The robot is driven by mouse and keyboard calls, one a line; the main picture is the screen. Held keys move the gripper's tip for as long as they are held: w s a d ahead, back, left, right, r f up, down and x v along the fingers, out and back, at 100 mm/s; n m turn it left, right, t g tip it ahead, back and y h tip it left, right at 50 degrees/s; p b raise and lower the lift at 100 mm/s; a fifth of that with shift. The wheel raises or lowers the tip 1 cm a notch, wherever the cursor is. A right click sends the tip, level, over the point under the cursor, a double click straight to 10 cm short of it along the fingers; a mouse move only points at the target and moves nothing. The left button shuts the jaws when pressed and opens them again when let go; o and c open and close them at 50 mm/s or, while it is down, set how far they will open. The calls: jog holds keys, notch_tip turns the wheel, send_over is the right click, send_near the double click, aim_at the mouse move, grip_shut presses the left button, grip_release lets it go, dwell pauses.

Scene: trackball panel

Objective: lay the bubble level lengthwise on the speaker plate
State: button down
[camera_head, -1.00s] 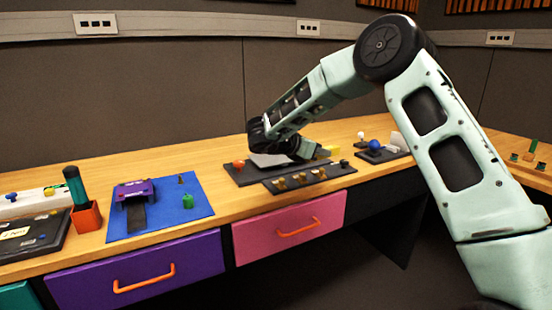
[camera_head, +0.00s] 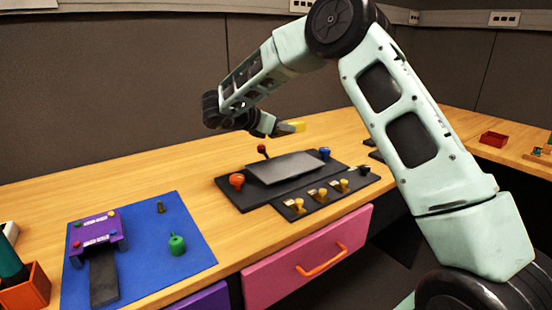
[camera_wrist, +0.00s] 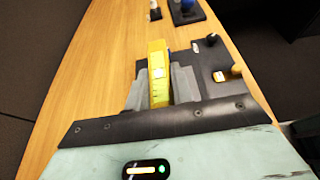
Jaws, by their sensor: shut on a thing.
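The yellow bubble level (camera_head: 297,127) is in my gripper (camera_head: 277,127), held in the air above the table behind the panels. In the wrist view the level (camera_wrist: 158,78) stands between the two grey fingers of my gripper (camera_wrist: 157,82), which are shut on it, its length pointing away from the wrist. A grey, slightly sloped plate (camera_head: 290,168), which looks like the speaker plate, lies on a dark panel (camera_head: 245,203). The plate is bare and apart from the level, lower and in front of it in the head view.
An orange knob (camera_head: 237,180), a red-topped stick (camera_head: 262,149) and a blue knob (camera_head: 324,153) stand around the plate. A front strip (camera_head: 320,208) carries several yellow knobs. A blue mat (camera_head: 140,240) with a purple device (camera_head: 97,232) lies left. Bare wood lies behind.

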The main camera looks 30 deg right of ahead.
aim_at(282, 166)
notch_tip(282, 166, down, 10)
jog(key=shift+w+r, duration=0.1)
dwell(0.4)
jog(key=c, duration=1.2)
grip_release()
